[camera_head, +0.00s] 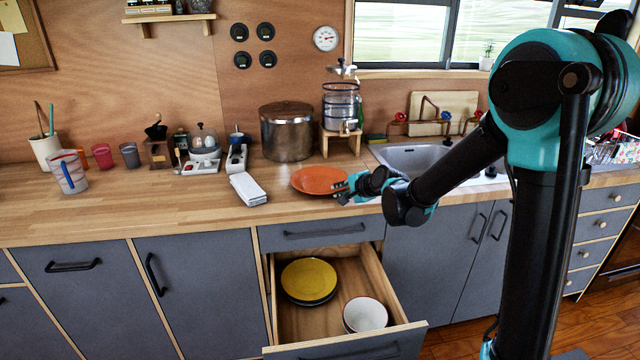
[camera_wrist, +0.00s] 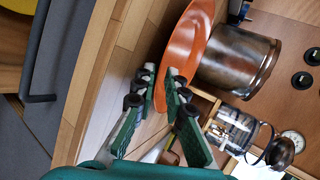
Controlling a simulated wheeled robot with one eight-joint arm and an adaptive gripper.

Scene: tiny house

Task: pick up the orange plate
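The orange plate (camera_head: 318,180) lies on the wooden counter, left of the sink. In the wrist view the plate (camera_wrist: 188,45) appears edge-on and long, beyond my fingertips. My gripper (camera_head: 341,189) is at the plate's right edge in the head view, low over the counter. In the wrist view the two fingers of my gripper (camera_wrist: 160,72) stand apart, and a strip of the plate's near edge shows between them. The right finger overlaps the plate in the picture. I cannot tell whether either finger touches it.
A steel pot (camera_head: 287,132) and a dispenser on a wooden stand (camera_head: 341,140) are behind the plate. A white folded cloth (camera_head: 248,188) lies to its left. Below, an open drawer (camera_head: 290,322) holds a yellow plate (camera_head: 309,279) and white bowl (camera_head: 365,314). The sink (camera_head: 420,156) is right.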

